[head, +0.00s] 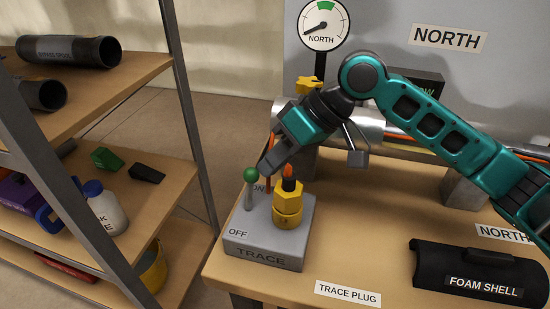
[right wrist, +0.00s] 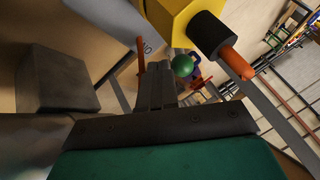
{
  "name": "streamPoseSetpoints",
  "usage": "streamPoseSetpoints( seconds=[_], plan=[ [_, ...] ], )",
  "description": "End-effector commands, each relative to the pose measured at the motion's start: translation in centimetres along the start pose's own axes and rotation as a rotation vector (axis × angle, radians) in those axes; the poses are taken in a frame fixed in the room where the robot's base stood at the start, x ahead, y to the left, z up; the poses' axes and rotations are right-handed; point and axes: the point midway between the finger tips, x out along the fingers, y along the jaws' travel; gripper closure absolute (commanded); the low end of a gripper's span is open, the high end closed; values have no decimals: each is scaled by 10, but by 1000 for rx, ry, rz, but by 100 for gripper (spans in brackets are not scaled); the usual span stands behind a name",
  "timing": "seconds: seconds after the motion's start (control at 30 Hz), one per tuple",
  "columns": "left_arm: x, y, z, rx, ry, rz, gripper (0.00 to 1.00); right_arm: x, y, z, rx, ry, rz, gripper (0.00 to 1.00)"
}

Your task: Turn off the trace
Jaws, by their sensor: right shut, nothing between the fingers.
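The grey TRACE box (head: 262,256) stands on the bench, marked ON at the back and OFF at the front. Its lever has a green knob (head: 251,174) on a pale stem and looks near upright; I cannot tell its exact setting. My right gripper (head: 266,167) is shut and empty, its fingertips just right of the knob. Whether they touch is unclear. In the right wrist view the knob (right wrist: 183,65) shows beside the shut fingertips (right wrist: 158,72). A yellow plug (head: 287,212) with an orange tip sits on the box, right of the lever. My left gripper is not in view.
A gauge (head: 325,24) marked NORTH and a pipe (head: 370,125) stand behind the box. A black foam shell (head: 480,275) lies at the right of the bench. Shelves (head: 85,90) with pipe pieces and bottles stand left. The bench front right of the box is mostly clear.

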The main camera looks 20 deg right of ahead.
Motion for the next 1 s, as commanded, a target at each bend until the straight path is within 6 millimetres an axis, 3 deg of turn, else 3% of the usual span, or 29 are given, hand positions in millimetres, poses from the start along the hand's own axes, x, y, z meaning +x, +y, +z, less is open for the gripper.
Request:
streamPoseSetpoints(
  seconds=[0.67,1.0],
  plan=[
    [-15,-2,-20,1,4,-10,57,-7,-9,-1,-80,35,97,100],
    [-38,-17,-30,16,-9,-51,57,-13,-23,0,-153,70,191,100]
  ],
)
